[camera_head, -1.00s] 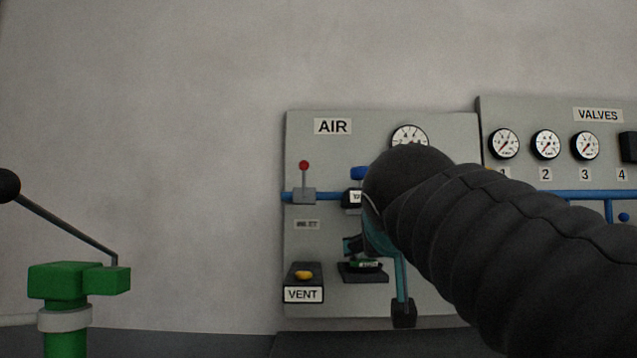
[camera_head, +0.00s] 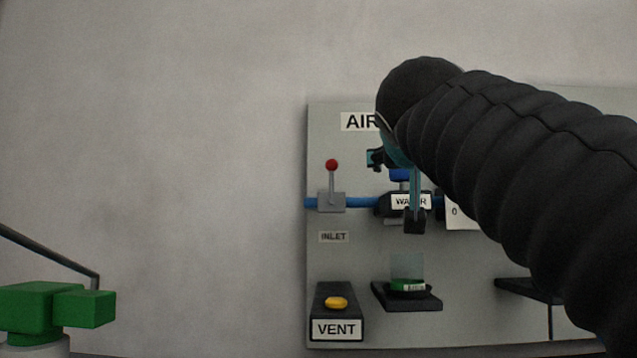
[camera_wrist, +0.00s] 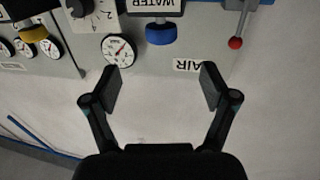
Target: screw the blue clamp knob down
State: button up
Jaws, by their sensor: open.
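The blue knob (camera_head: 400,175) sits on top of the black block labelled WATER (camera_head: 411,201) on the AIR panel. My arm and gripper partly cover it in the head view. In the wrist view, which is upside down, the blue knob (camera_wrist: 161,32) shows whole at the top, beside the WATER label (camera_wrist: 155,4). My gripper (camera_wrist: 163,87) is open and empty, with its fingers spread and the knob apart from them, ahead of the gap. In the head view my gripper (camera_head: 394,190) is in front of the panel at knob height.
A clear cup with a green base (camera_head: 407,286) stands on a black shelf (camera_head: 415,303) below. A red-knobbed lever (camera_head: 332,166) and a yellow VENT button (camera_head: 336,302) are at left. A round gauge (camera_wrist: 119,50) is near the knob. A green fixture (camera_head: 40,308) stands at lower left.

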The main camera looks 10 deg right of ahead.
aim_at(404, 174)
jog(key=p+x, duration=0.3)
jog(key=x, duration=1.1)
jog(key=shift+w+r, duration=0.1)
jog(key=shift+w, duration=0.05)
jog(key=c, duration=1.2)
jog(key=shift+a, duration=0.1)
